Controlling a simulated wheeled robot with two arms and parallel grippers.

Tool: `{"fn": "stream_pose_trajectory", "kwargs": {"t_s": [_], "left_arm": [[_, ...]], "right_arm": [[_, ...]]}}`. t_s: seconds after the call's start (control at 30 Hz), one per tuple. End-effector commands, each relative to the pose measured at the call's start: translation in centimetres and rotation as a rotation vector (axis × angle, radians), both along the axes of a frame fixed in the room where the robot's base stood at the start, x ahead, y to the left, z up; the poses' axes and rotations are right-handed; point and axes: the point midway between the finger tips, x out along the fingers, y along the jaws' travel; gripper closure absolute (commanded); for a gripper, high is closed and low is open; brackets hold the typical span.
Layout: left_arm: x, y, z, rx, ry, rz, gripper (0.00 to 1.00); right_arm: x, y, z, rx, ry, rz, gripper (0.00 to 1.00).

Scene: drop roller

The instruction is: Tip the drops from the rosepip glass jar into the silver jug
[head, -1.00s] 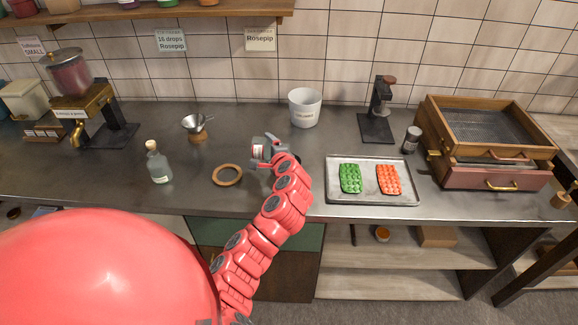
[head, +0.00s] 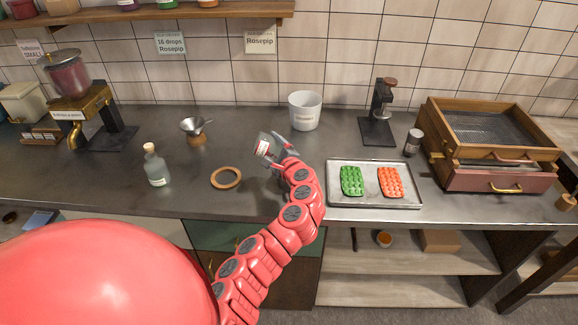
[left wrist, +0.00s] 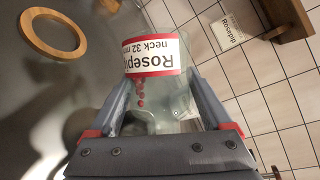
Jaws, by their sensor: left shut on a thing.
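The rosepip glass jar (head: 263,148) is clear, with a white and red label. My left gripper (head: 277,149) is shut on it above the middle of the counter, and the jar is tilted. In the left wrist view the jar (left wrist: 155,60) sits between both fingers of the gripper (left wrist: 158,105), its label upside down and reading "Rosepip, neck 32 mm". A few red drops show inside. A silver cone-shaped vessel with a handle (head: 193,125) stands on a wooden base at the back left; I cannot tell whether it is the jug. My right gripper is out of view.
A wooden ring (head: 226,177) lies left of the jar, beside a corked bottle (head: 156,168). A white bucket (head: 305,112) stands behind. A metal tray (head: 370,200) with green and orange molds is at right, near a small dark shaker (head: 413,142). The front-left counter is clear.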

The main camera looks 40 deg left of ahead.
Motion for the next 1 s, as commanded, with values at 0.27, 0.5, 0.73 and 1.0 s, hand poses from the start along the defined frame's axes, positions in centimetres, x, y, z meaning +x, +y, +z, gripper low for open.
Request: {"fn": "stream_pose_trajectory", "kwargs": {"t_s": [0.27,0.5,0.73,1.0], "left_arm": [[0.11,-0.16,-0.16,0.033,0.018,0.0,0.88],[0.21,-0.34,-0.01,0.06,0.036,-0.001,0.88],[0.28,-0.45,0.13,0.087,0.052,0.0,0.88],[0.33,-0.53,0.28,0.118,0.072,0.0,0.88]], "right_arm": [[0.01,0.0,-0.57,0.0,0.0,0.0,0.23],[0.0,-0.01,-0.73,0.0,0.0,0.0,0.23],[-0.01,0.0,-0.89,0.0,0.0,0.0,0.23],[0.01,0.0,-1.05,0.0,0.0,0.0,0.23]]}}
